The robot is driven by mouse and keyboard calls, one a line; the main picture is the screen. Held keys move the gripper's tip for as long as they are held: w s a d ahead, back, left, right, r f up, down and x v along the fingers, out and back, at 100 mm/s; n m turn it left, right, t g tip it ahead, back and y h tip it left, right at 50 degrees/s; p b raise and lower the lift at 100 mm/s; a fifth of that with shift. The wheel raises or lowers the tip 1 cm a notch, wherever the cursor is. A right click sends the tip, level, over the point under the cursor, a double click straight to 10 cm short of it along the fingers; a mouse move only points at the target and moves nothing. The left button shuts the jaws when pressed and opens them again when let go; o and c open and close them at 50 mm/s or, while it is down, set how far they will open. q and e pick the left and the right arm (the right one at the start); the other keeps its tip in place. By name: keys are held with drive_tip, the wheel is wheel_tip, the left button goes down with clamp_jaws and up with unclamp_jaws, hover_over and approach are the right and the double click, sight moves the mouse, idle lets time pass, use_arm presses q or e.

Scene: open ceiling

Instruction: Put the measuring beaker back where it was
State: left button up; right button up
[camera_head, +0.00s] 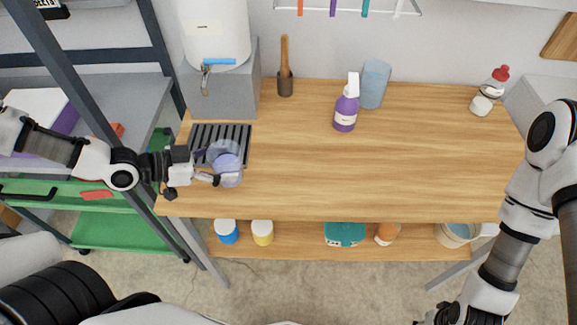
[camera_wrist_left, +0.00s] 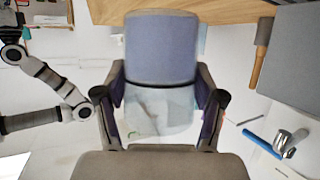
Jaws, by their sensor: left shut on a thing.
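My left gripper (camera_head: 217,178) is shut on the measuring beaker (camera_head: 228,158), a clear vessel with a bluish-violet tint. In the head view the beaker is at the left end of the wooden table, over or beside the dark slatted rack (camera_head: 240,131). I cannot tell whether it touches the rack or the table. In the left wrist view the beaker (camera_wrist_left: 160,50) sits between both fingers (camera_wrist_left: 158,122), with a bluish part at the top and a clear part lower down. My right gripper (camera_head: 445,317) is at the bottom edge of the head view, mostly cut off.
A white tank with a tap (camera_head: 215,35) stands on a grey block (camera_head: 225,92) behind the rack. A wooden-handled tool (camera_head: 285,70), a purple spray bottle (camera_head: 346,108) and a blue tumbler (camera_head: 375,84) stand farther right. The table's middle front (camera_head: 350,180) is clear.

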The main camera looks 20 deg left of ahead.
use_arm(q)
drive_tip(key=w+d, duration=0.3)
drive_tip(key=d, duration=0.1)
drive_tip(key=w+d+f+b, duration=0.1)
drive_tip(key=w+d, duration=0.2)
drive_tip(key=d, duration=0.1)
drive_tip(key=w+d, duration=0.3)
drive_tip(key=d, duration=0.1)
drive_tip(key=shift+w+f, duration=0.25)
drive_tip(key=shift+w, duration=0.15)
wheel_tip(320, 180, down, 3)
drive_tip(key=shift+f+p, duration=0.1)
drive_tip(key=shift+p, duration=0.25)
drive_tip(key=shift+f, duration=0.2)
use_arm(e)
drive_tip(key=shift+f, duration=0.6)
use_arm(q)
drive_tip(key=shift+f, duration=0.25)
use_arm(e)
drive_tip(key=shift+f, duration=0.2)
use_arm(q)
drive_tip(key=shift+s+b, duration=0.15)
drive_tip(key=shift+b, duration=0.2)
